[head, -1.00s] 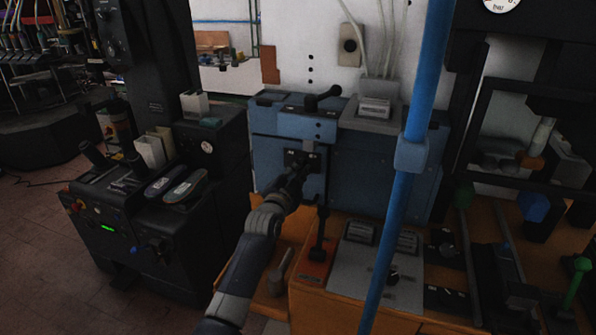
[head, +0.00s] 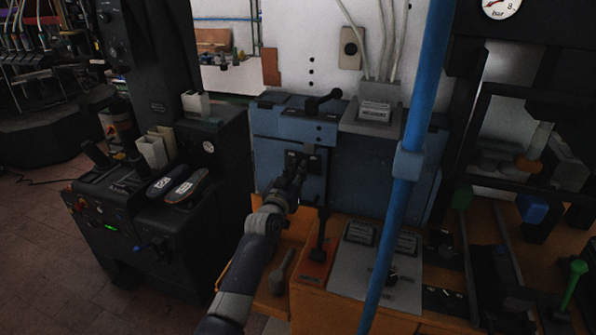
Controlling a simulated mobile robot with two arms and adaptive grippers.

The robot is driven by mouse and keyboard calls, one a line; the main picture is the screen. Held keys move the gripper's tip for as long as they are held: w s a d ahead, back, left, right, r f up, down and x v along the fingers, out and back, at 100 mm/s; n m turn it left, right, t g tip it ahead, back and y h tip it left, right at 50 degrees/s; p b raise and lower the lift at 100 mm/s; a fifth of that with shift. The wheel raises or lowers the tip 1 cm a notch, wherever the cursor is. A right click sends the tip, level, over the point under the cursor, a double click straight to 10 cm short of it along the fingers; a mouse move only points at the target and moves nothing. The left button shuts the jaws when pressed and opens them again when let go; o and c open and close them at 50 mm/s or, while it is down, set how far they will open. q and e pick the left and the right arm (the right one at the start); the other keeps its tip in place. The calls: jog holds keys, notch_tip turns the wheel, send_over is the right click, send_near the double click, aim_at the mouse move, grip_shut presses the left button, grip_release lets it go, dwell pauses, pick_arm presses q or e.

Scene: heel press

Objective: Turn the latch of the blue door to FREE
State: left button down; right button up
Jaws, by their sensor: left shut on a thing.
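The blue door (head: 268,172) is on the front of a blue cabinet on the orange bench, at mid picture. A dark latch plate (head: 291,155) with small pale marks is on the upper part of the door. My left gripper (head: 301,163) is at this plate and shut on the latch. The latch handle is mostly hidden by the dark fingers, and its angle and the plate's lettering are too small to read. My right gripper is not in view.
A black lever (head: 323,99) stands on the cabinet top. A vertical blue pole (head: 408,195) crosses in front of the bench on the right. A black lever on a red base (head: 318,252) and a grey control panel (head: 355,285) are below the door.

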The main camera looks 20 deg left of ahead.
pick_arm(q)
jog(key=shift+a+f+n, duration=0.1)
jog(key=shift+n, duration=1.95)
jog(key=shift+a+f+n, duration=0.1)
jog(key=shift+n, duration=1.95)
jog(key=c, duration=1.7)
grip_release()
jog(key=shift+r, duration=0.1)
jog(key=shift+o, duration=0.2)
jog(key=shift+s, duration=0.15)
jog(key=s, duration=1.1)
jog(key=shift+s+a, duration=0.15)
jog(key=shift+s, duration=0.2)
